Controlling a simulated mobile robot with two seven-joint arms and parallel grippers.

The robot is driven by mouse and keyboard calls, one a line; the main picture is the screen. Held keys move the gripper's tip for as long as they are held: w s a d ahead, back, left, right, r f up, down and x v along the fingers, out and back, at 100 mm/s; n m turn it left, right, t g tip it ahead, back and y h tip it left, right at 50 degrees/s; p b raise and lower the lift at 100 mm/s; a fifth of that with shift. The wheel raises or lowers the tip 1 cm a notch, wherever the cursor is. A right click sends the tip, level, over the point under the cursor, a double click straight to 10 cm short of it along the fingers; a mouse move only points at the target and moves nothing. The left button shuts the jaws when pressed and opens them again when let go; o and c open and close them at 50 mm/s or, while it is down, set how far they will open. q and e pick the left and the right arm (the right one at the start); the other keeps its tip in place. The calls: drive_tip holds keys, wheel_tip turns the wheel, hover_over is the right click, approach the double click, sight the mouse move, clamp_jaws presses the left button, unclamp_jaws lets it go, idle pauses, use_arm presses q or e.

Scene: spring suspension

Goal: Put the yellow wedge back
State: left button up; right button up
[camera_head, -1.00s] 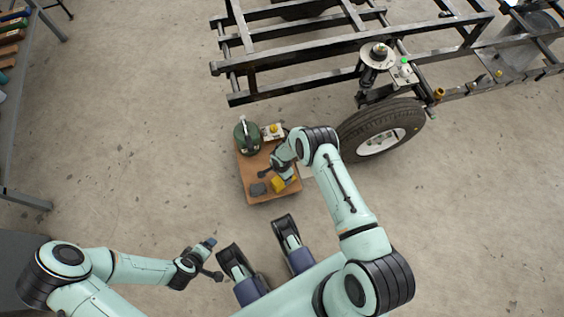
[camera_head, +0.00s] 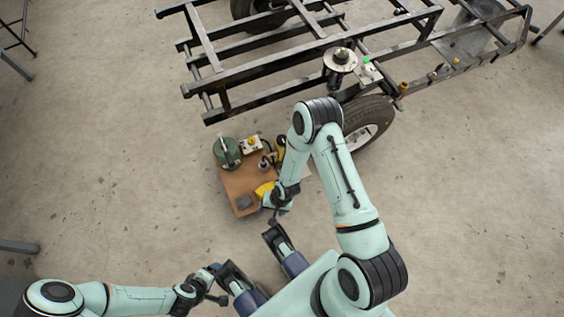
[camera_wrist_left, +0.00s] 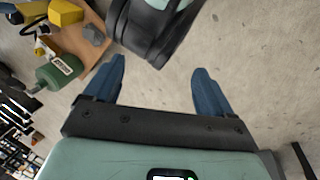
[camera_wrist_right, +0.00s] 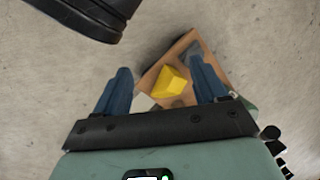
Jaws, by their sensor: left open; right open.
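The yellow wedge (camera_head: 264,190) lies on the brown board (camera_head: 237,182) near its front right edge, partly hidden by my right arm in the head view. In the right wrist view the wedge (camera_wrist_right: 172,81) shows between and beyond the open fingers of my right gripper (camera_wrist_right: 162,66), with nothing held. The right gripper (camera_head: 277,211) is at the board's front right side. My left gripper (camera_wrist_left: 159,68) is open and empty, above bare floor and away from the board. The left wrist view also shows the wedge (camera_wrist_left: 65,12) at upper left.
A green canister (camera_head: 228,152), a white box with a yellow knob (camera_head: 251,144) and a dark grey block (camera_head: 245,202) sit on the board. A tyre (camera_head: 370,126) and black frame (camera_head: 262,94) stand behind. Floor left of the board is clear.

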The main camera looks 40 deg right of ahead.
drive_tip(key=s+r+n, duration=0.4)
drive_tip(key=s, duration=0.3)
drive_tip(key=shift+s+a+r+t, duration=0.2)
drive_tip(key=shift+a+r+t, duration=0.1)
use_arm(q)
drive_tip(key=s+d+r+g+p, duration=0.1)
drive_tip(key=s+r+p, duration=0.1)
drive_tip(key=r+p, duration=0.6)
drive_tip(key=s+d+r+g+p, duration=0.1)
drive_tip(key=s+r+p, duration=0.1)
drive_tip(key=r+p, duration=0.7)
drive_tip(key=shift+s+d+r+m+g+h, duration=0.2)
drive_tip(key=shift+s+d+m+g+h, duration=0.1)
drive_tip(key=shift+s+h, duration=0.1)
use_arm(e)
drive_tip(key=s+a+r+g, duration=0.1)
drive_tip(key=s+r, duration=0.1)
drive_tip(key=r, duration=0.6)
drive_tip(key=s+a+r+g, duration=0.1)
drive_tip(key=s+r, duration=0.1)
drive_tip(key=r, duration=0.7)
drive_tip(key=shift+s+a+r+n+g+y, duration=0.2)
drive_tip(key=shift+s+a+n+g+y, duration=0.1)
drive_tip(key=shift+s+n, duration=0.1)
